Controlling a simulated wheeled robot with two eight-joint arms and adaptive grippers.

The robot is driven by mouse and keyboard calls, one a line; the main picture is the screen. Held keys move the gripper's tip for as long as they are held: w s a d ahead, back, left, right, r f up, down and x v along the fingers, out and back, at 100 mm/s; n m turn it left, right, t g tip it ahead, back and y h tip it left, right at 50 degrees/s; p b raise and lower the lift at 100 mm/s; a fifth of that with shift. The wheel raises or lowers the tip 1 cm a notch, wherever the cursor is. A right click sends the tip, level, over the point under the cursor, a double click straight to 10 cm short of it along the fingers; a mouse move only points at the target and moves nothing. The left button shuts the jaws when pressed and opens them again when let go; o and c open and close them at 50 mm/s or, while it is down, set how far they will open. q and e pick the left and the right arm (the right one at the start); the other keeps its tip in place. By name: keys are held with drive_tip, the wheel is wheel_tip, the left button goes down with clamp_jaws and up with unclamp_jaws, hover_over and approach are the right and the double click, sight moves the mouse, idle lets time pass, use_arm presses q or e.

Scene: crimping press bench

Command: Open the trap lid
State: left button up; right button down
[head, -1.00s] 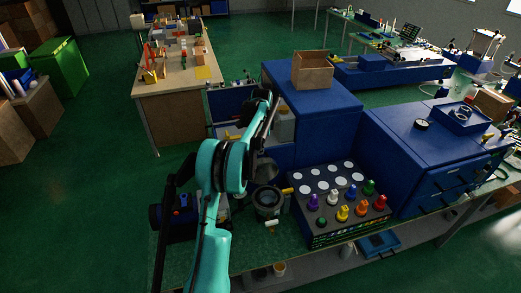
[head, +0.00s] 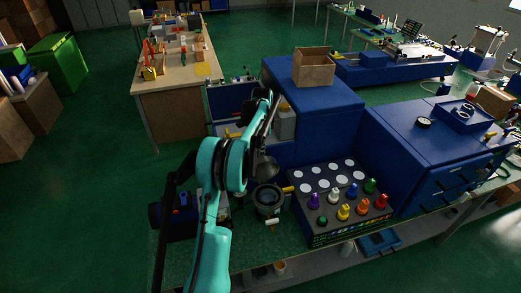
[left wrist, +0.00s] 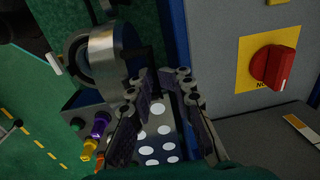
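The trap appears to be the round metal cup (head: 268,201) on the near bench, with a dark round opening facing up. A yellow piece sits at its right rim. A grey metal disc-like piece (head: 266,169), perhaps its lid, stands tilted behind it, partly hidden by my arm. In the left wrist view a metal ring-shaped part (left wrist: 100,58) is left of my fingers. My left gripper (left wrist: 155,80) is open and empty, with a gap between its fingers, apart from that ring. In the head view its fingertips are hard to make out. My right gripper is not in view.
A button box (head: 325,231) with white discs and coloured knobs stands right of the cup. A grey box (head: 285,123) is beside my left wrist; a red switch (left wrist: 275,67) on a yellow plate is close on the right in the wrist view. Blue cabinets (head: 325,119) stand behind.

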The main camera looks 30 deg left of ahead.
use_arm(q)
wheel_tip(320, 180, up, 12)
drive_tip(key=shift+s+d, duration=0.3)
idle(0.3)
drive_tip(key=s+d+n+t+b, duration=0.25)
drive_tip(key=s+d, duration=0.35)
drive_tip(key=d, duration=0.3)
drive_tip(key=s+d+n+t+b, duration=0.1)
drive_tip(key=s+d+b, duration=0.3)
drive_tip(key=s+d, duration=0.3)
drive_tip(key=s+d+f+n+t+b, duration=0.1)
drive_tip(key=s+d+f+n+b, duration=0.1)
drive_tip(key=s+d+f, duration=0.4)
drive_tip(key=s+d+f+n+t+b, duration=0.2)
drive_tip(key=s+d+f+b, duration=0.2)
drive_tip(key=s+f, duration=0.6)
drive_tip(key=shift+s+d+n+h, duration=0.35)
drive_tip(key=shift+s+d, duration=0.35)
drive_tip(key=shift+d, duration=0.5)
